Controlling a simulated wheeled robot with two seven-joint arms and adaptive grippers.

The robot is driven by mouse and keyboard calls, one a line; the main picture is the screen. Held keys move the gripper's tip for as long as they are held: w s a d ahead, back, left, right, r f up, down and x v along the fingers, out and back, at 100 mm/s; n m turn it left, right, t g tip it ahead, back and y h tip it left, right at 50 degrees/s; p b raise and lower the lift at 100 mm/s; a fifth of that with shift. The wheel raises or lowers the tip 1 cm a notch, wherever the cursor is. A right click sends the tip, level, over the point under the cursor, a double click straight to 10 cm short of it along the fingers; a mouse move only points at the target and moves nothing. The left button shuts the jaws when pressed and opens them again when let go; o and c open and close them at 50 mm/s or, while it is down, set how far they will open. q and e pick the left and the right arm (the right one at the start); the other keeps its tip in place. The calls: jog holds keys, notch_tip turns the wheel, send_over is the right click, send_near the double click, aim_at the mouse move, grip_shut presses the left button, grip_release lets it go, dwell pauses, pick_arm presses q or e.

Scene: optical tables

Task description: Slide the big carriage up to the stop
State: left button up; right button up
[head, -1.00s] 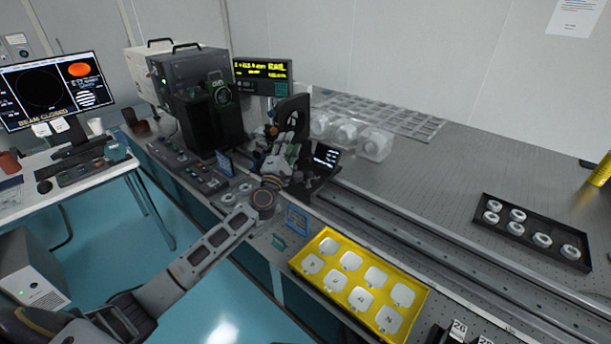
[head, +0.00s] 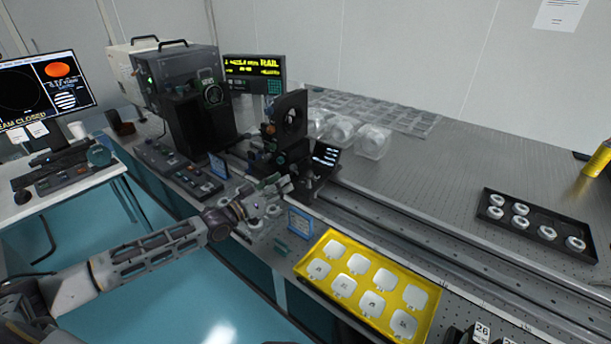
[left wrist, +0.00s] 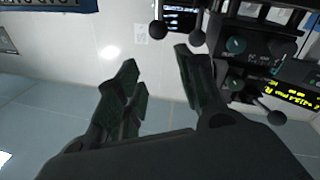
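The big carriage (head: 291,123) is a black upright mount with a round opening. It stands on the long rail (head: 390,233), left of the middle of the head view, beside a small tilted dark screen (head: 325,154). My left gripper (head: 277,190) is in front of and below the carriage, apart from it, near the table's front edge. In the left wrist view its two fingers (left wrist: 160,85) stand apart with nothing between them. I cannot make out the stop. My right gripper is not in view.
A yellow tray (head: 301,267) of white pieces lies at the front edge. A blue-framed card (head: 300,222) stands near the gripper. A black tray (head: 487,222) of rings sits at right. A large dark instrument (head: 190,75) and a lit display (head: 252,72) stand behind. The rail is bare rightward.

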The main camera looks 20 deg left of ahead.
pick_arm(q)
jog(key=shift+s+a+f+m+g, duration=0.15)
jog(key=shift+s+f+m+g, duration=0.15)
jog(key=shift+f+m, duration=0.3)
jog(key=shift+s+a+f+m+g, duration=0.15)
jog(key=shift+s+f+m+g, duration=0.15)
jog(key=shift+f+m, duration=0.3)
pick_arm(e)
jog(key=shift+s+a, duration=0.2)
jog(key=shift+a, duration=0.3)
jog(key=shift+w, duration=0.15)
